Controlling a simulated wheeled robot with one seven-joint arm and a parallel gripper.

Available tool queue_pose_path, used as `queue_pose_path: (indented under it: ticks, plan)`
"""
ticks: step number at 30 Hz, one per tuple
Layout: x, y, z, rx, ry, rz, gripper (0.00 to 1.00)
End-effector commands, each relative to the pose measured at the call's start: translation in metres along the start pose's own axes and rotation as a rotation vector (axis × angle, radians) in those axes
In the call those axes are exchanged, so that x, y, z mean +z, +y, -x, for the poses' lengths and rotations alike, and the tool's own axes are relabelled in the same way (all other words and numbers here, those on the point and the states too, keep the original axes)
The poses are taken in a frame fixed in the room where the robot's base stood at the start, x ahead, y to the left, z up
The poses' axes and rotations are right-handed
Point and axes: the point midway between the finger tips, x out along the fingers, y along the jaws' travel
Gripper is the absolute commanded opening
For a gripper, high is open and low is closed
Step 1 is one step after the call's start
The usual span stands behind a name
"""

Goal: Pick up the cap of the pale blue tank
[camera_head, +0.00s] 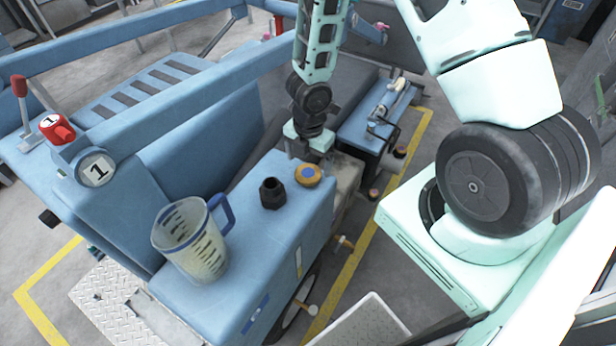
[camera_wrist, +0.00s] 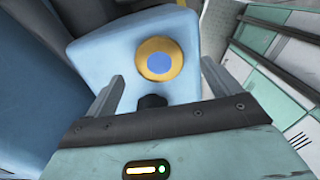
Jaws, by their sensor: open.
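The pale blue tank (camera_head: 297,215) stands at the centre of the head view, and its top also shows in the wrist view (camera_wrist: 110,55). A round orange-yellow cap (camera_head: 308,174) with a blue disc lies on that top, beside a black neck (camera_head: 270,193). In the wrist view the cap (camera_wrist: 158,58) lies ahead of the fingertips, roughly centred between them. In the wrist view my gripper (camera_wrist: 160,78) is open and empty. Its body partly hides the black neck (camera_wrist: 152,101).
A clear measuring jug (camera_head: 193,243) with a blue handle stands on the tank's front left. Yellow lines (camera_head: 345,292) mark the floor.

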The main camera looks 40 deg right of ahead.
Motion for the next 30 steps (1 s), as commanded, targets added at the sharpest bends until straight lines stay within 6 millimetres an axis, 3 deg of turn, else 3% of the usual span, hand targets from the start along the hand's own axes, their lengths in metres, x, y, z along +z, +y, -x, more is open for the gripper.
queue_pose_path:
  ticks: [1, 6, 15, 16, 21, 30]
  plan:
    - [-0.001, 0.0, -0.014, -0.002, 0.001, 0.002, 0.89]
    - [-0.001, 0.001, -0.036, -0.002, 0.001, 0.001, 0.89]
    - [-0.001, 0.001, -0.038, -0.001, 0.0, 0.0, 0.89]
    - [-0.001, 0.001, -0.038, -0.001, 0.0, 0.0, 0.86]
    - [-0.001, 0.001, -0.038, -0.001, 0.0, 0.0, 0.39]
    - [-0.001, 0.001, -0.035, 0.0, 0.0, 0.0, 0.38]
